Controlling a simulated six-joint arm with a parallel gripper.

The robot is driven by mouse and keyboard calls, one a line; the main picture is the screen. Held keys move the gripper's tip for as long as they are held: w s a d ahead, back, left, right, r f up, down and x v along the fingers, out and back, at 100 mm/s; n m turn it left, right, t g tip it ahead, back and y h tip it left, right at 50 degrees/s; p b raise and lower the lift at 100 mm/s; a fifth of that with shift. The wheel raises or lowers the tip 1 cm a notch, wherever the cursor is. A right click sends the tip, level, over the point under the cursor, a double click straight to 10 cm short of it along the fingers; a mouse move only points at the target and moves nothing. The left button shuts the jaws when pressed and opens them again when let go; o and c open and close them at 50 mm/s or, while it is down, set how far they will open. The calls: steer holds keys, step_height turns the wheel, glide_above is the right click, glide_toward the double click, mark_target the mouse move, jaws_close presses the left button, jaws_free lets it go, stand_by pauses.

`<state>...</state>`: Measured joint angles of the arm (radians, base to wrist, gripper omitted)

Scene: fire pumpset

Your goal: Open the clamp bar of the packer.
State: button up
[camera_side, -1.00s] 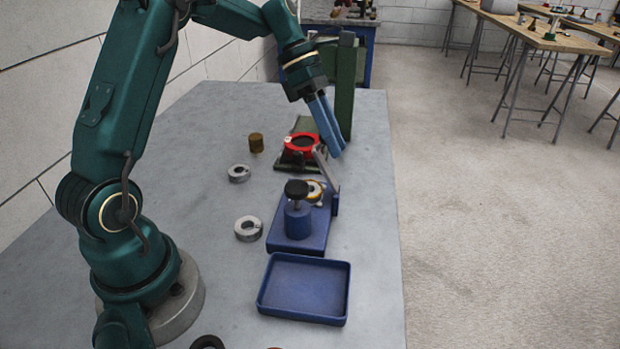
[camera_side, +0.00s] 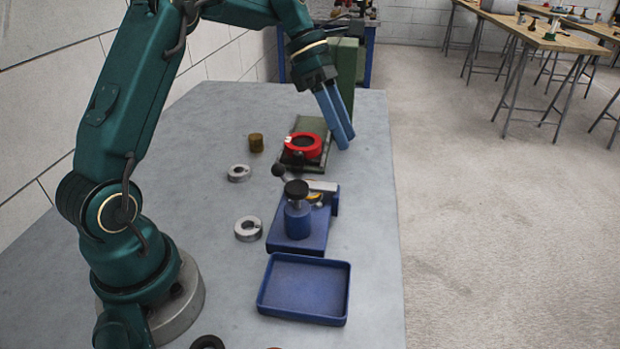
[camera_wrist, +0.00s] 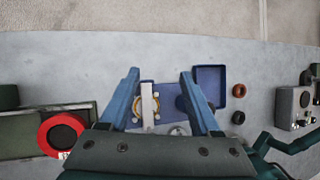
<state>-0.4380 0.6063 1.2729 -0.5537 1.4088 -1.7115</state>
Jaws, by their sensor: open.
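The packer (camera_side: 285,240) is a blue fixture on the bench, with a black-topped plunger (camera_side: 297,189) on its near part. Its pale clamp bar (camera_side: 322,185) lies nearly flat across the fixture, over a brass-coloured ring (camera_side: 315,197). The bar's dark ball knob (camera_side: 278,170) sticks out at the left. In the wrist view the bar (camera_wrist: 148,104) crosses the brass ring (camera_wrist: 137,107) between my fingers in the picture. My gripper (camera_side: 346,142) is open and empty, above and beyond the packer, apart from the bar. Its fingers also show in the wrist view (camera_wrist: 159,74).
A blue tray (camera_side: 303,312) sits in front of the packer. A red ring (camera_side: 318,149) on a green fixture (camera_side: 303,125) stands behind, with a green column (camera_side: 346,85). Two grey rings (camera_side: 248,229) and a brass cylinder (camera_side: 256,142) lie left.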

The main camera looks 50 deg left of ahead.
steer(key=v, duration=0.3)
stand_by(0.4)
